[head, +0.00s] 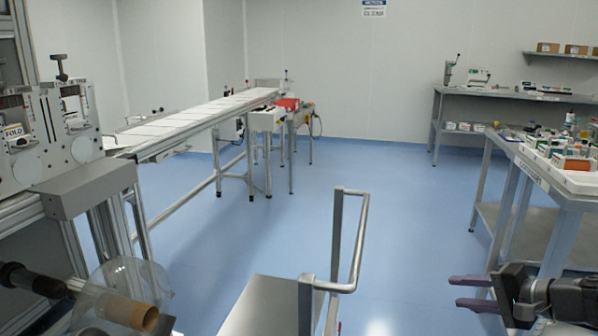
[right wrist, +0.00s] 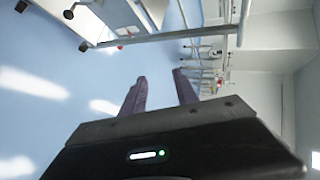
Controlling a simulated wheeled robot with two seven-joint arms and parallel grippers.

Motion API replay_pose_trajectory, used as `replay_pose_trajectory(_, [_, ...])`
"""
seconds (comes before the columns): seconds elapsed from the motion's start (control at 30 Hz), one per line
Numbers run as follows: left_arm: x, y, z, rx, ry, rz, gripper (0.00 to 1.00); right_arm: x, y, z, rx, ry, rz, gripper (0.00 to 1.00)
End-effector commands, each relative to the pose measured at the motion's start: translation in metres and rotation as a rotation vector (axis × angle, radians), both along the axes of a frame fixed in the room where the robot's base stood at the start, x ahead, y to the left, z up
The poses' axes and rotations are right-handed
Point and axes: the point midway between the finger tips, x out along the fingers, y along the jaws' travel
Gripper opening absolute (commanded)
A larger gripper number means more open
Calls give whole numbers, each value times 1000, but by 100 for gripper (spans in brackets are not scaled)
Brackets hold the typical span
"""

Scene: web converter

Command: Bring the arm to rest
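My right gripper (head: 470,292) is at the lower right of the head view, pointing left. Its two purple fingers are apart with nothing between them. In the right wrist view the same gripper (right wrist: 160,88) also shows open and empty, with blue floor and metal frames beyond it. It is in free air, to the right of the metal cart. My left gripper does not show in the head view.
A metal cart (head: 272,308) with a raised handle stands at the bottom centre. A steel table (head: 541,170) loaded with bottles and boxes is at the right, close behind my right gripper. A conveyor (head: 205,115) runs along the left. Blue floor (head: 400,230) is open in the middle.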

Motion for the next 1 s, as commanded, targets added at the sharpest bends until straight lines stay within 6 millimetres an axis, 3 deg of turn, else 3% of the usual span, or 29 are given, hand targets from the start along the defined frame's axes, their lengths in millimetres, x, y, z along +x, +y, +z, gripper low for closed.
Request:
replay_pose_trajectory(0.17, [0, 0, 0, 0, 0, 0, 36, -2, -4, -93, -132, 156, -71, 36])
replay_pose_trajectory(0.27, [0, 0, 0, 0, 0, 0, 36, -14, 3, -167, -253, 259, -82, 36])
replay_pose_trajectory(0.4, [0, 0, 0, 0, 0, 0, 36, -49, 36, -275, -457, 364, -15, 36])
replay_pose_trajectory(0.53, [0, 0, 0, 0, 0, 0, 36, -96, 94, -354, -604, 375, 146, 36])
replay_pose_trajectory(0.6, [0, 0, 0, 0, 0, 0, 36, -125, 129, -383, -643, 359, 246, 36])
replay_pose_trajectory(0.7, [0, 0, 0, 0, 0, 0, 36, -166, 174, -410, -659, 339, 381, 36])
replay_pose_trajectory(0.8, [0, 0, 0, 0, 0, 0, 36, -206, 208, -426, -647, 337, 497, 36])
replay_pose_trajectory(1.0, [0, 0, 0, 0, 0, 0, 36, -282, 257, -447, -593, 398, 686, 36])
